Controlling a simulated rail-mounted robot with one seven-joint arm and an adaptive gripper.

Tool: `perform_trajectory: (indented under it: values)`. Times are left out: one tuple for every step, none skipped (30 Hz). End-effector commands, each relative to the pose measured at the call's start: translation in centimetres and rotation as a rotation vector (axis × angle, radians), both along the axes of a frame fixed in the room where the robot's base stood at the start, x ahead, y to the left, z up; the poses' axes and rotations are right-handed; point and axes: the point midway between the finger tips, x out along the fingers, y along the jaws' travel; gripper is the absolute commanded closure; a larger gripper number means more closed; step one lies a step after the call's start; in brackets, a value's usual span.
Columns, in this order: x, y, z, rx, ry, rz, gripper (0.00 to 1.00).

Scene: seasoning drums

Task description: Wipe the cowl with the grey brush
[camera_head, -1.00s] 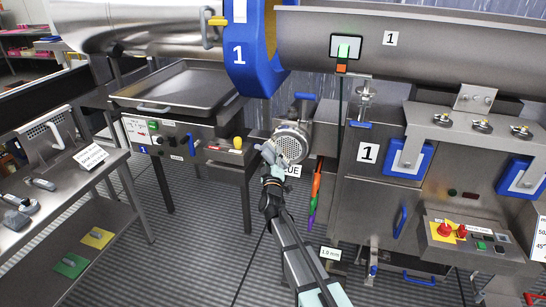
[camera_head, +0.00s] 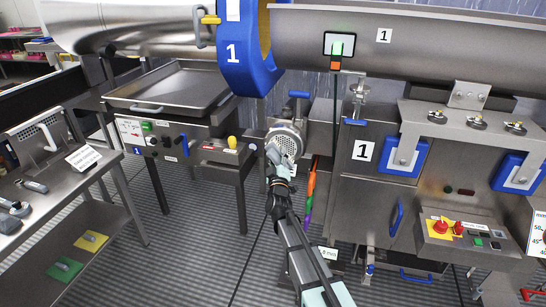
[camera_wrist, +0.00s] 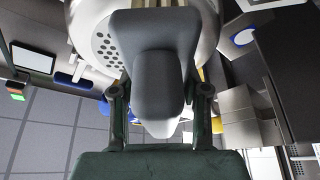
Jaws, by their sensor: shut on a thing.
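The cowl (camera_head: 284,143) is a round, pale metal motor cover with a perforated face, beside the machine in the middle of the head view. In the wrist view the cowl (camera_wrist: 100,38) lies just beyond the brush, with its dark holes showing at the left. The grey brush (camera_wrist: 155,75) is between the fingers of my gripper (camera_wrist: 160,100), which is shut on it. In the head view the brush (camera_head: 273,154) overlaps the lower left of the cowl, above my gripper (camera_head: 279,168). I cannot tell whether the brush touches the cowl.
A steel table (camera_head: 105,158) at the left holds several grey tools. A flat tray (camera_head: 178,88) is at the back left. The big drum (camera_head: 430,45) with a blue ring (camera_head: 248,70) hangs above. Orange, green and purple tools (camera_head: 311,188) hang right of my gripper.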

Motion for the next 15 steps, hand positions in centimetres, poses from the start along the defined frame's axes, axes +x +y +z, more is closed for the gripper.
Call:
perform_trajectory:
  values:
    - [-0.1,-0.2,0.0,0.0,-0.001,-0.001,0.83]
    - [-0.1,-0.3,0.0,0.0,-0.001,-0.001,0.83]
    - [0.1,-0.3,0.1,0.0,0.0,0.0,0.83]
    - [0.2,-0.3,0.1,0.0,-0.001,0.001,0.83]
    - [0.3,-0.3,0.1,0.0,-0.001,0.001,0.83]
    - [0.3,-0.3,0.1,0.0,-0.001,0.001,0.83]
    - [0.3,-0.2,0.1,0.0,-0.001,0.001,0.83]
    - [0.3,-0.2,0.1,0.0,-0.001,0.001,0.83]
    - [0.4,0.0,0.1,0.0,-0.001,0.001,0.83]
    - [0.4,0.1,0.2,0.0,-0.001,0.001,0.83]
    - [0.5,0.3,0.2,0.0,-0.001,0.001,0.83]
    - [0.6,0.5,0.2,0.001,0.0,0.002,0.83]
    - [0.7,0.8,0.2,0.001,0.0,0.002,0.83]
    - [0.7,1.0,0.3,0.0,-0.001,0.002,0.83]
    - [0.9,1.3,0.3,0.0,-0.001,0.002,0.83]
